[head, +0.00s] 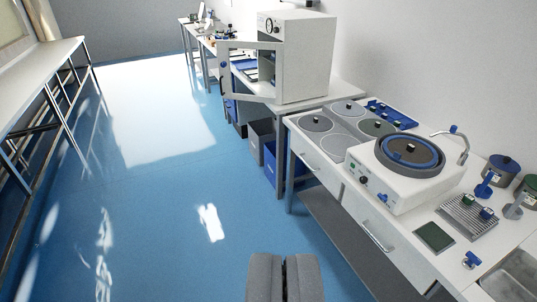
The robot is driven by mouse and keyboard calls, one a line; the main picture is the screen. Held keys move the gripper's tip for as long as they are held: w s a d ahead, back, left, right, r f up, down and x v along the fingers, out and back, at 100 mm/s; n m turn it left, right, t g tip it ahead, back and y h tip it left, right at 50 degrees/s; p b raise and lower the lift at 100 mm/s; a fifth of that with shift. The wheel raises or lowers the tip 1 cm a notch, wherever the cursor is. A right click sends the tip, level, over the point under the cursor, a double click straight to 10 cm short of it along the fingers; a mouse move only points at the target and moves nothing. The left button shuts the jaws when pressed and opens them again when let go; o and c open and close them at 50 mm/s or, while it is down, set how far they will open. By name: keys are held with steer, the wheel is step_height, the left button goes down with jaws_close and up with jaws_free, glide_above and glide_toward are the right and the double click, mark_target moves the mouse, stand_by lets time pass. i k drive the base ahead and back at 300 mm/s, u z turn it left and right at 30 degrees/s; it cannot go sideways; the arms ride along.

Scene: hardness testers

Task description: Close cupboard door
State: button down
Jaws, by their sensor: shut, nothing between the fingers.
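A white cupboard (305,60) stands on the bench at the upper middle of the head view. Its door (250,96) is swung open to the left, out over the floor side, and appears as a pale frame with a large opening or window. A dark handle and a blue part show on the door's left edge. My gripper (286,262) is at the bottom middle, over the blue floor. Its two grey fingers are together and hold nothing. It is well apart from the door, on the near side.
A bench at right carries a grey round-plate tray (345,122), a white polishing machine (405,170) and small blue-topped items. Grey and blue bins (270,165) stand below the cupboard. A long table (40,62) stands at left. The blue floor between is clear.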

mark_target(223, 46)
steer(key=i, duration=1.4)
steer(key=u, duration=0.35)
steer(key=i, duration=1.3)
steer(key=u, duration=0.65)
steer(key=i, duration=1.15)
steer(key=u, duration=0.3)
